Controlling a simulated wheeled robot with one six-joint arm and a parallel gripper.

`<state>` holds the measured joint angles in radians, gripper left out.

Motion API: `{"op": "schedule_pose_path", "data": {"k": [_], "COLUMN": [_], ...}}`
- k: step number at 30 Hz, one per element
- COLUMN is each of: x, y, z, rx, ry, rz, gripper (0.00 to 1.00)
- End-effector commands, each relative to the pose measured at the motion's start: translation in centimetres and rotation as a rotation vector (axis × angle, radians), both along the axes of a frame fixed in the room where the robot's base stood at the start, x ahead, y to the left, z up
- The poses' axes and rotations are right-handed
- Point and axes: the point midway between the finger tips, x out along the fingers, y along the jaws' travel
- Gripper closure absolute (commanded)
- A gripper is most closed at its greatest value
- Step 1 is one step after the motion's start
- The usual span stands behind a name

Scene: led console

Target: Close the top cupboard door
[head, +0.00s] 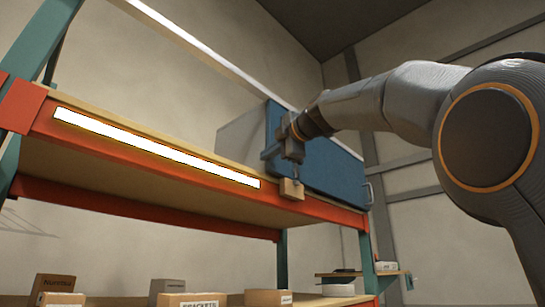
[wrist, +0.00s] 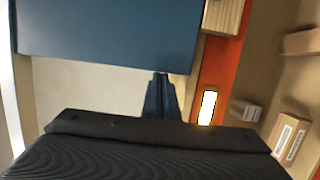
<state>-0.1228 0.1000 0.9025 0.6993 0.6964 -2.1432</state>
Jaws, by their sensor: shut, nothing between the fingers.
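The blue cupboard door (head: 330,165) is at the top shelf in the head view, beside the pale grey cupboard side (head: 240,130). A small handle (head: 369,193) shows at its right end. How far the door stands open is hard to tell. In the wrist view the blue panel (wrist: 110,35) fills the upper part. My gripper (head: 271,153) is in front of the door's left part in the head view. In the wrist view my gripper's fingers (wrist: 161,93) are together and empty, by the panel's lower edge; contact cannot be told.
A lit white strip (head: 150,148) runs along the orange shelf beam (head: 90,135). A small wooden block (head: 291,189) sits at the beam below my gripper. Several cardboard boxes (head: 194,299) stand on the lower shelf. A small side shelf (head: 350,273) is at lower right.

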Motion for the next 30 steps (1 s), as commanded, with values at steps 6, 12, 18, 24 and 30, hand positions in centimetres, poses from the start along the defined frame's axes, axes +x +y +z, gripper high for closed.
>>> {"op": "schedule_pose_path", "data": {"k": [6,12,18,24,30], "x": [0.3,-0.4,-2.4,-6.1,-9.0], "y": [-0.5,0.4,1.7,-0.1,-1.7], "z": [0.0,-0.1,0.0,-0.3,-0.2], "rx": [-0.001,-0.002,-0.001,-0.001,-0.002], "ry": [-0.002,-0.004,-0.006,-0.004,-0.002], "rz": [-0.012,-0.012,-0.019,-0.013,-0.009], "gripper": [1.0,1.0,1.0,1.0,1.0]}}
